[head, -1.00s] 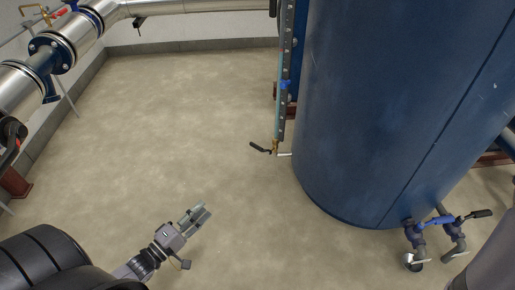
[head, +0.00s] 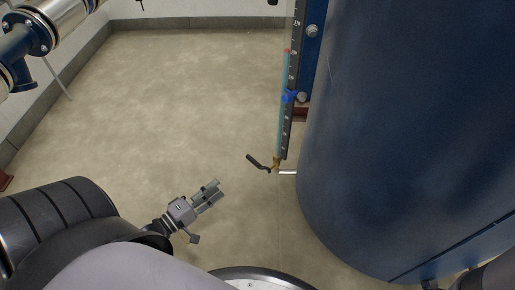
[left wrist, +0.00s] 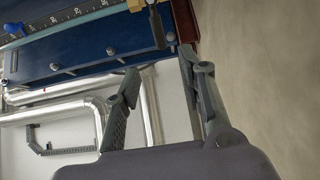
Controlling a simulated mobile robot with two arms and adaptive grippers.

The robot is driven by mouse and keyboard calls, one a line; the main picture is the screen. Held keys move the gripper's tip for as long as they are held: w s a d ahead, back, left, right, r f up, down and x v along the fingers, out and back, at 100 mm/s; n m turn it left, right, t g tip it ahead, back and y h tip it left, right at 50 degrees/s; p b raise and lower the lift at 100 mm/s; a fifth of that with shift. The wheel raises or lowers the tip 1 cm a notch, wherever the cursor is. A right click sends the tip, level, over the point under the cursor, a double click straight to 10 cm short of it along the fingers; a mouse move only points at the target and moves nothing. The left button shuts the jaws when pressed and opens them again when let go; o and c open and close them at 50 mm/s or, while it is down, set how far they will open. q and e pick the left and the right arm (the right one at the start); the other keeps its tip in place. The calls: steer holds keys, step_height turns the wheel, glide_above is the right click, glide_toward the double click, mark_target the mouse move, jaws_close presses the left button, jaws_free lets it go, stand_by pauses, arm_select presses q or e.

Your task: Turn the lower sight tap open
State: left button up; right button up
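The lower sight tap (head: 275,164) is a small brass valve at the bottom end of the sight glass, beside the blue tank. Its black lever (head: 257,162) points left and slightly up in the head view. A dark lever (left wrist: 157,25), apparently the same one, shows at the top of the left wrist view. My left gripper (head: 215,188) is left of and nearer than the tap, clear of it. Its two fingers stand apart with nothing between them, as the left wrist view (left wrist: 160,68) also shows. My right gripper is not in view.
The sight glass (head: 281,120) with its scale and blue clip (head: 291,96) rises above the tap. The blue tank (head: 400,150) fills the right side. Silver pipework (head: 62,20) runs at the upper left. The floor (head: 170,110) left of the tap is clear.

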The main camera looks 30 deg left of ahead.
mark_target(251, 162)
arm_select(q)
steer(key=b+x, duration=0.8)
steer(key=x, duration=0.7)
steer(key=shift+w+d+f, duration=0.2)
steer(key=shift+w, duration=0.1)
steer(key=shift+w+d+r+b, duration=0.2)
steer(key=shift+w+b, duration=0.25)
steer(key=shift+w, duration=0.15)
steer(key=shift+c, duration=0.4)
jaws_close()
